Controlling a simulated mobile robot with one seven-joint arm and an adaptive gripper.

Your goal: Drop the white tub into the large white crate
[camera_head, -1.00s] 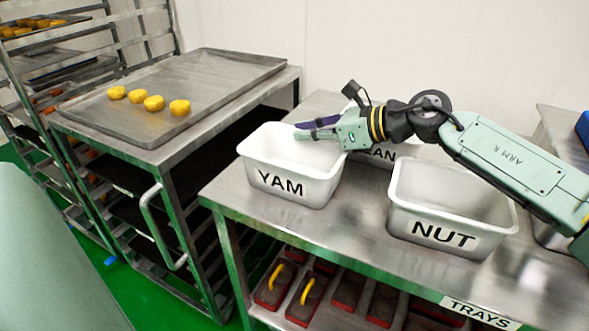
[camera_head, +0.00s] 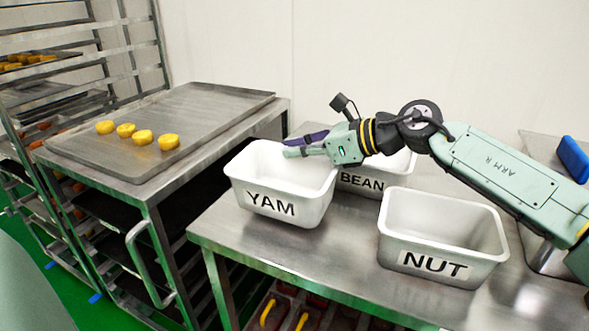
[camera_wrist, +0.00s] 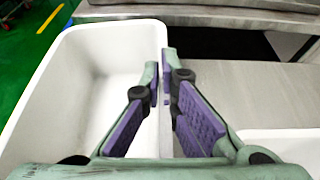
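The white tub labelled YAM (camera_head: 301,213) is at the left end of the steel table and looks empty. My gripper (camera_head: 291,146) reaches in from the right along its far rim. In the wrist view my gripper (camera_wrist: 166,62) has one finger inside the tub (camera_wrist: 82,105) and the other outside, shut on the wall between them. The tub looks slightly raised off the table, roughly upright. No large white crate shows in these views.
The BEAN tub (camera_head: 376,190) stands close behind the YAM tub, and the NUT tub (camera_head: 400,235) to the right. A tray (camera_head: 215,105) with several yellow pieces lies on a bench to the left. A rack (camera_head: 140,60) stands beyond. Moulds with yellow handles are below the table (camera_head: 345,255).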

